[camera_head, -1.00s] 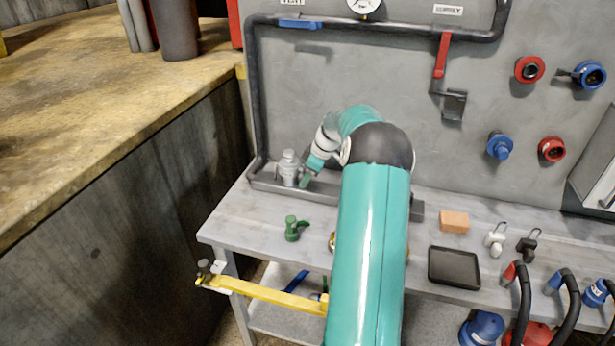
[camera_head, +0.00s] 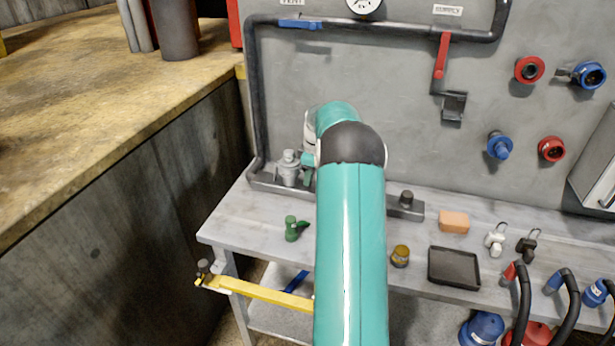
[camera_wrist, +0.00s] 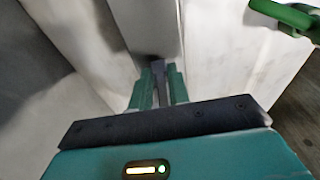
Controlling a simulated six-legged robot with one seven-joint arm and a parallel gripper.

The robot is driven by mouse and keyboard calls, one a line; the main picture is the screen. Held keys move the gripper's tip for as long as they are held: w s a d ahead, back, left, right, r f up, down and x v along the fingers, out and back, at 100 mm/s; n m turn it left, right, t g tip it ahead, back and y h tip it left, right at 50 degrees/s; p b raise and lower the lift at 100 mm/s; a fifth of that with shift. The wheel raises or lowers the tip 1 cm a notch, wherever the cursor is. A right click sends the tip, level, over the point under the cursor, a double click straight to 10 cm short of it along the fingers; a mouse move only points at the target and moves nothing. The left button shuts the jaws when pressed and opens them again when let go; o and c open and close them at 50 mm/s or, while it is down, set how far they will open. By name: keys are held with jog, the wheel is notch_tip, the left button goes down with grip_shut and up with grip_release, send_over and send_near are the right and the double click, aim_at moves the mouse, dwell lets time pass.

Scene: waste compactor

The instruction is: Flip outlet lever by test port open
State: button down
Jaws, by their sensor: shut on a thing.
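My gripper (camera_head: 308,172) is at the grey base rail on the bench, just right of a grey cylindrical fitting (camera_head: 288,170). In the wrist view, the gripper's two green fingers (camera_wrist: 159,88) are shut on a narrow dark grey piece (camera_wrist: 158,68), which looks like a lever. Its far end and its pivot are hidden or too small to make out. I cannot read any outlet or test port label. My arm covers the middle of the rail, and a dark knob (camera_head: 406,198) shows at its right end.
A green fitting (camera_head: 293,230) stands on the bench, also at top right in the wrist view (camera_wrist: 285,15). A brass piece (camera_head: 400,256), black tray (camera_head: 455,267) and orange block (camera_head: 454,221) lie to the right. A yellow bar (camera_head: 260,292) crosses the bench front. The wall has a blue lever (camera_head: 300,24) and red lever (camera_head: 441,55).

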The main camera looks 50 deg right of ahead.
jog(key=shift+s+d+r+g+h, duration=0.15)
jog(key=shift+g+h, duration=0.25)
jog(key=shift+g, duration=0.4)
jog(key=c, duration=1.3)
grip_release()
jog(key=shift+r, duration=0.2)
notch_tip(320, 180, up, 14)
jog(key=shift+f, duration=0.2)
